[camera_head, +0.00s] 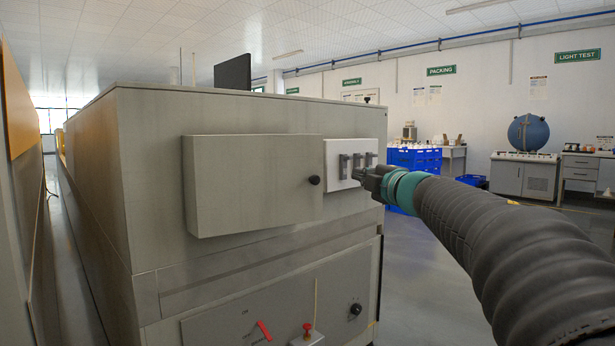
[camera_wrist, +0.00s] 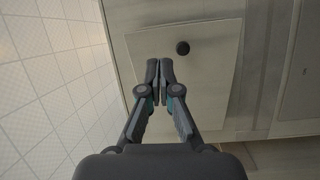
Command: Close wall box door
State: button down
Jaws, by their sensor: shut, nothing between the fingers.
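The grey wall box (camera_head: 250,185) is mounted on the side of a large grey cabinet. Its flat door (camera_wrist: 210,80) carries a round black knob (camera_head: 314,180) near the right edge in the head view. The door looks flush or nearly so; I cannot tell whether a small gap remains. My gripper (camera_head: 362,174) is to the right of the knob, pointing left, with its fingers together and empty. In the wrist view my fingertips (camera_wrist: 159,66) overlap the door face, just beside the knob (camera_wrist: 182,47). No contact is clear.
Below are a red lever (camera_head: 264,330) and another black knob (camera_head: 355,309). Blue crates (camera_head: 415,158) stand farther back. The floor (camera_head: 440,270) at right is clear.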

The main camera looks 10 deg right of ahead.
aim_at(319, 171)
jog(key=w+a+n, duration=0.1)
jog(key=w+a, duration=0.1)
jog(key=w, duration=0.2)
jog(key=w+a+y, duration=0.1)
jog(key=w+a, duration=0.1)
jog(key=w, duration=0.3)
jog(key=w+a+f+n+g, duration=0.1)
jog(key=w+a, duration=0.1)
jog(key=w, duration=0.3)
jog(key=shift+w+n+y, duration=0.2)
jog(key=shift+n+y, duration=0.1)
